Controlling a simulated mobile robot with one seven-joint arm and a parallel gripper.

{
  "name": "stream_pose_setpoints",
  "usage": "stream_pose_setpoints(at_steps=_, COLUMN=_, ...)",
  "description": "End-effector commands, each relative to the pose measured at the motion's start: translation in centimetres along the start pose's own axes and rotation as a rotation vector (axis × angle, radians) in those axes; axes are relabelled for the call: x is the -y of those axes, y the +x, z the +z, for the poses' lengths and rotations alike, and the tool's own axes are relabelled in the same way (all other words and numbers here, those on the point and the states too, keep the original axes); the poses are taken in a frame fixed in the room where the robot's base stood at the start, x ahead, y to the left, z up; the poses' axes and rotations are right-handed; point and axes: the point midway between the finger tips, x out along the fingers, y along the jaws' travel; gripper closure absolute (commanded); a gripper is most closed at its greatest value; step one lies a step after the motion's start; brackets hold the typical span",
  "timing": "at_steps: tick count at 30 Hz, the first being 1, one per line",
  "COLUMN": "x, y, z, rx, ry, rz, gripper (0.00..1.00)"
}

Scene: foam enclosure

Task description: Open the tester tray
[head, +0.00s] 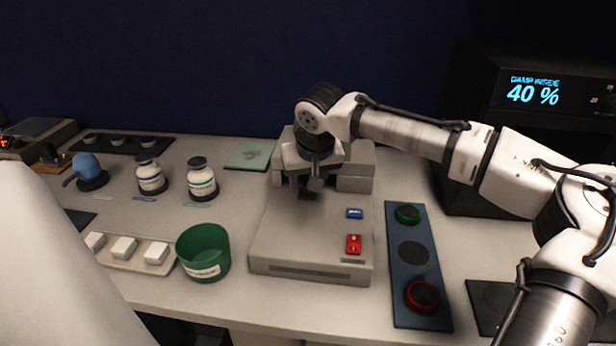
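A grey tester-like machine (300,232) stands in the middle of the table. Its low front part has a blue button (354,213) and a red button (354,244) on the right side of the top. A dark slot-like strip (309,271) runs along its front face; no tray is seen sticking out. My gripper (304,188) points down over the rear of the machine's low part, in front of its raised back. Its fingers are small and dark here, so I cannot tell whether they are open or touching anything.
A green cup (203,254) stands just left of the machine, with a tray of white blocks (168,266) beyond it. Two bottles (151,175) (202,180) stand behind. A blue panel (404,295) with green and red rings lies to the right. A dark box reads "DAMP INSIDE 40 %" (534,94).

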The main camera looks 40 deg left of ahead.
Motion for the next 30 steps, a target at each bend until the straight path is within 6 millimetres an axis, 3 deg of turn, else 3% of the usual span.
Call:
stream_pose_setpoints(at_steps=10, x=0.02, y=0.49, z=-0.01, rx=-0.001, ry=0.0, rz=0.0, gripper=0.53)
stream_pose_setpoints(at_steps=21, x=0.02, y=0.46, z=-0.01, rx=-0.001, ry=0.0, rz=-0.001, gripper=1.0)
stream_pose_setpoints(at_steps=30, x=0.21, y=0.38, z=0.38, rx=0.001, ry=0.0, rz=-0.003, gripper=1.0)
